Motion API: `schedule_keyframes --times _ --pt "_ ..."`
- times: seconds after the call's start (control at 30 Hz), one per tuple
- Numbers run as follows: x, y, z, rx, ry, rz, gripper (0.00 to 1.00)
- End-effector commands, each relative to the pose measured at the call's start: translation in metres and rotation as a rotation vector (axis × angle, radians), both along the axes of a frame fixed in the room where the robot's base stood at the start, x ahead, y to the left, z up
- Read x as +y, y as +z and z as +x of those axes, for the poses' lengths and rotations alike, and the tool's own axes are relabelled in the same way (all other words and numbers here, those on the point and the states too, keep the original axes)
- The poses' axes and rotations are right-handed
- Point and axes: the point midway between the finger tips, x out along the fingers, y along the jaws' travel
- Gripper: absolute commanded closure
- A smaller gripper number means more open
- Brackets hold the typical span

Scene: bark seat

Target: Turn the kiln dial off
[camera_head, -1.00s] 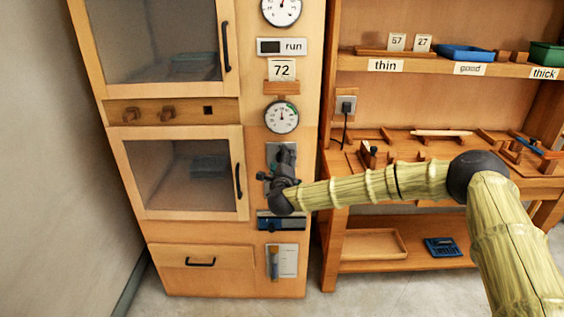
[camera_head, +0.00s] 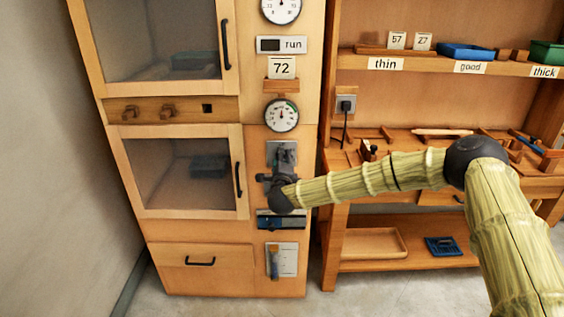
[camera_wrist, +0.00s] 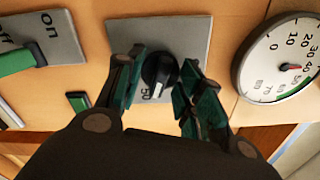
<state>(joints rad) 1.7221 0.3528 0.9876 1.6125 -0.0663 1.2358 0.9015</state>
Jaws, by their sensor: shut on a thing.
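The kiln dial is a black round knob (camera_wrist: 159,72) with a white pointer line, on a grey plate (camera_wrist: 190,32) marked "50" near its lower edge. In the head view the plate (camera_head: 275,152) shows on the kiln's right-hand panel, with the knob mostly hidden by my gripper. My gripper (camera_wrist: 160,90) is at the knob, with one green-padded finger on each side, shut on it. In the head view my gripper (camera_head: 284,165) reaches the panel from the lower right.
A round gauge (camera_wrist: 288,60) is right of the plate in the wrist view; an on/off plate (camera_wrist: 55,40) with a green lever is at left. The kiln (camera_head: 180,225) has two glazed doors. A shelf unit (camera_head: 400,75) with trays and tools stands to its right.

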Motion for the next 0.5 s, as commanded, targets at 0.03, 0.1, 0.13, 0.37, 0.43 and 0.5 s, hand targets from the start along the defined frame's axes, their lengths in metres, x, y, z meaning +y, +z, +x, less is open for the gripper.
schedule_keyframes --times 0.03,0.1,0.13,0.37,0.43,0.5 --pt "0.0010 0.0006 0.0000 -0.003 0.002 -0.040 0.87" --pt "0.0010 -0.0001 -0.0002 -0.002 0.002 -0.103 0.87" --pt "0.0015 0.0006 -0.0002 -0.003 0.002 -0.131 0.87" --pt "0.0012 0.0009 -0.0003 -0.003 0.002 -0.351 0.87" --pt "0.0014 0.0005 -0.0004 -0.002 0.002 -0.418 0.87" --pt "0.0013 0.0007 -0.0004 -0.002 0.002 -0.485 0.87"
